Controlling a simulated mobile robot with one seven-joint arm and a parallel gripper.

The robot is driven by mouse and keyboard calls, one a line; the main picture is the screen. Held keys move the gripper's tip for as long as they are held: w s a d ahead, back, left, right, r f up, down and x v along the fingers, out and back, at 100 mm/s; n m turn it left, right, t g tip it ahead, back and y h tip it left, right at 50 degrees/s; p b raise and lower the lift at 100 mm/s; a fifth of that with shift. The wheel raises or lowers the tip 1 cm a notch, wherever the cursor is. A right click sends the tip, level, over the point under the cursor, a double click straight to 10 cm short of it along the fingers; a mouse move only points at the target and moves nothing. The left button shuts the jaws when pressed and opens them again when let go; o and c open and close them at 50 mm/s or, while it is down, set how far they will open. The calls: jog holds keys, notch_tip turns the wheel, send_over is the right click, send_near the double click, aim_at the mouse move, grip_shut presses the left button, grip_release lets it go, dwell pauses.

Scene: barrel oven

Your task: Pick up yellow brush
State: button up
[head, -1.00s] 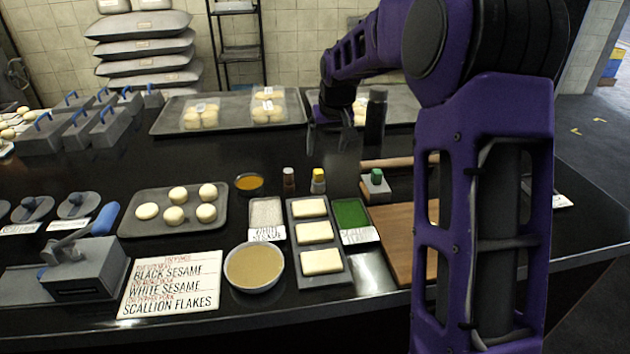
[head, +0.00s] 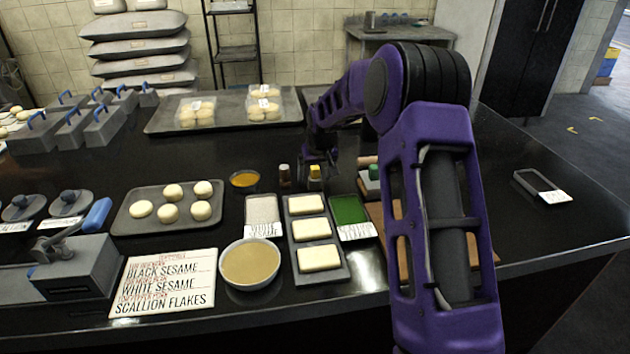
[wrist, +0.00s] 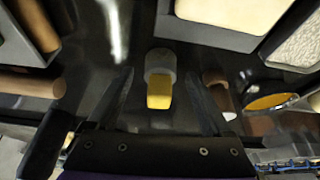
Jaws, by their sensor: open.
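The yellow brush (head: 315,172) stands on the dark counter, with a yellow top on a grey body. In the wrist view the yellow brush (wrist: 159,94) lies between my two fingers, with clear space on both sides. My gripper (head: 318,160) is open and reaches down at the brush, just behind or over it in the head view. In the wrist view my gripper (wrist: 160,108) holds nothing. Whether the fingertips are level with the brush's top is hard to tell.
A brown-topped brush (head: 284,174) stands close left, beside an orange bowl (head: 244,180). A green-topped brush (head: 374,172) is to the right, by the wooden board (head: 374,212). A dough tray (head: 334,272) lies in front. A rolling pin (wrist: 32,85) is at left in the wrist view.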

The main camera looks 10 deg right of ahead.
aim_at(315, 167)
jog(key=shift+w+f, duration=0.1)
jog(key=shift+f, duration=0.1)
grip_shut()
jog(key=shift+r+p, duration=0.75)
jog(key=shift+r, duration=4.3)
